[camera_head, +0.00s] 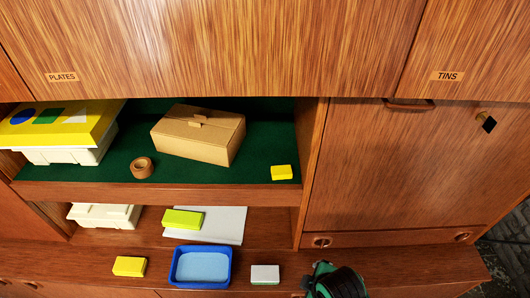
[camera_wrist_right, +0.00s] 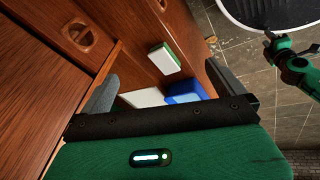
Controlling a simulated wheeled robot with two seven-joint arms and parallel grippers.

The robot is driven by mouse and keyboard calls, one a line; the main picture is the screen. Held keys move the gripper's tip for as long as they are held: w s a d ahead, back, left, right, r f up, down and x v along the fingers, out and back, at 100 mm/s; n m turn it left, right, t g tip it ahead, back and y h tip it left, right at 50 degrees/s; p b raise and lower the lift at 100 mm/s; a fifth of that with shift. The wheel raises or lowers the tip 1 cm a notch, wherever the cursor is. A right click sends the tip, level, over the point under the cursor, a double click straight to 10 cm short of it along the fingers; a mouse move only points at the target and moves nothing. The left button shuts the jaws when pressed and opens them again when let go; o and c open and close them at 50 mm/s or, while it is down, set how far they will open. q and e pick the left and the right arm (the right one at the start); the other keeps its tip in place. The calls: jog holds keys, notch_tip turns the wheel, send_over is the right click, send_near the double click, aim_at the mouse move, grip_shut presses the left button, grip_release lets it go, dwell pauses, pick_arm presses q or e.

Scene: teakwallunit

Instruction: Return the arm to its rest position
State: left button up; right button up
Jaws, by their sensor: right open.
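My right arm (camera_head: 338,282) shows in the head view as a green and black shape at the bottom edge, just right of the white and green sponge (camera_head: 265,274). Its fingertips cannot be made out there. In the right wrist view my right gripper (camera_wrist_right: 160,82) is open, with its two fingers apart and nothing held between them. Beyond the fingers the white and green sponge (camera_wrist_right: 164,58) and the blue tray (camera_wrist_right: 184,92) show on the wooden ledge. My left gripper does not show in the head view.
A cardboard box (camera_head: 198,136), a tape roll (camera_head: 142,168) and a yellow block (camera_head: 282,172) stand on the green-lined shelf. Below are a yellow-green block (camera_head: 183,219), a grey cloth (camera_head: 226,224), a yellow sponge (camera_head: 129,266) and the blue tray (camera_head: 200,283). The right ledge (camera_head: 420,265) is clear.

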jog(key=s+d+r+m+h, duration=0.1)
jog(key=s+d+r+m, duration=0.15)
jog(key=d+m, duration=0.35)
jog(key=s+d+r+m, duration=0.1)
jog(key=s+d+m, duration=0.3)
jog(key=d+m, duration=0.15)
notch_tip(320, 180, down, 28)
jog(key=g+p, duration=0.1)
jog(key=p, duration=0.2)
pick_arm(q)
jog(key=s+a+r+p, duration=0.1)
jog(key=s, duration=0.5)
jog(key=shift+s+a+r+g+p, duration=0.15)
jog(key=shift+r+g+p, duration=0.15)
jog(key=shift+p, duration=0.05)
pick_arm(e)
jog(key=s+d+f+g, duration=0.1)
jog(key=s+d+f, duration=0.2)
jog(key=s+f, duration=1.5)
jog(key=shift+s+d+n+g+h, duration=0.15)
jog(key=shift+s+n+g+h, duration=0.2)
jog(key=shift+s, duration=0.4)
